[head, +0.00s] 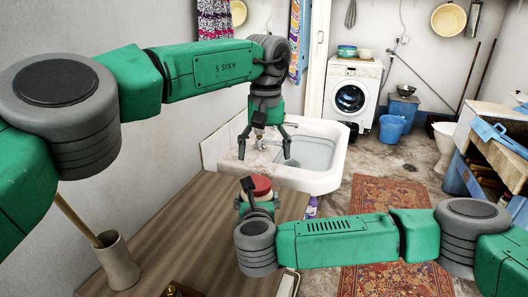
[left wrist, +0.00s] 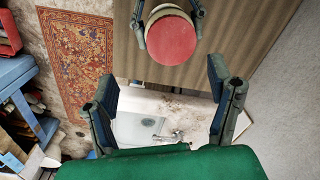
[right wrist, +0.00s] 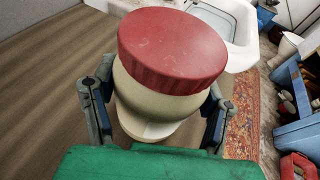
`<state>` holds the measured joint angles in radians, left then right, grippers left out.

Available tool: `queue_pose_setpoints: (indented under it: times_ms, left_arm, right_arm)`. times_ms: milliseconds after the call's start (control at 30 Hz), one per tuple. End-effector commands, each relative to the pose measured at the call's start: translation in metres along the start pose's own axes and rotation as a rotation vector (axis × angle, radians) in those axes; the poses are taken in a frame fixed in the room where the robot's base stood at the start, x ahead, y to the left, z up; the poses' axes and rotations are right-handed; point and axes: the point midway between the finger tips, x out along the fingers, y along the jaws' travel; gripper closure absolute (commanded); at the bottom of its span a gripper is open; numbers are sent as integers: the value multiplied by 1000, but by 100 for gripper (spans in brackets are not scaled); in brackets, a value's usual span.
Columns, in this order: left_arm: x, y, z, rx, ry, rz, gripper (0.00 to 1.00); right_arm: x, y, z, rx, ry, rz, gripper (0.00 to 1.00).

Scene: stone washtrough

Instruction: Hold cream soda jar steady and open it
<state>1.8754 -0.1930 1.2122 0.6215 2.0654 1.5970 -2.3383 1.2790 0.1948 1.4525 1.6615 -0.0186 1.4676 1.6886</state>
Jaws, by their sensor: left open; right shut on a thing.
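The cream soda jar (right wrist: 155,99) has a cream body and a ridged red lid (right wrist: 172,45). In the head view the red lid (head: 261,186) shows above my right gripper (head: 257,205). My right gripper (right wrist: 155,110) is shut on the jar's body from both sides. My left gripper (head: 264,148) points down, open and empty, beyond the jar and above the sink end. In the left wrist view the lid (left wrist: 171,40) lies past the open fingers of my left gripper (left wrist: 168,90), apart from them.
A white stone sink (head: 325,178) adjoins the far end of the wooden counter (head: 180,235). A beige holder (head: 117,262) with a wooden stick stands on the counter at left. A patterned rug (head: 385,215) lies on the floor at right. The counter around the jar is mostly clear.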

Motion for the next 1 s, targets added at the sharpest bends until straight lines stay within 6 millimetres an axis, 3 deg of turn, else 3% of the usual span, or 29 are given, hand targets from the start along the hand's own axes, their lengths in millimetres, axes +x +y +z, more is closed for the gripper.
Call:
queue_pose_setpoints:
  times_ms: [167,600,1000]
  left_arm:
    - [9,-1,0,43,-2,-1,25]
    - [71,0,0,42,-2,-1,25]
    - [84,0,0,42,-2,1,25]
  right_arm:
    - [1,0,-2,-1,5,-2,100]
    - [0,0,-2,0,5,0,100]
    - [0,1,-2,2,4,3,100]
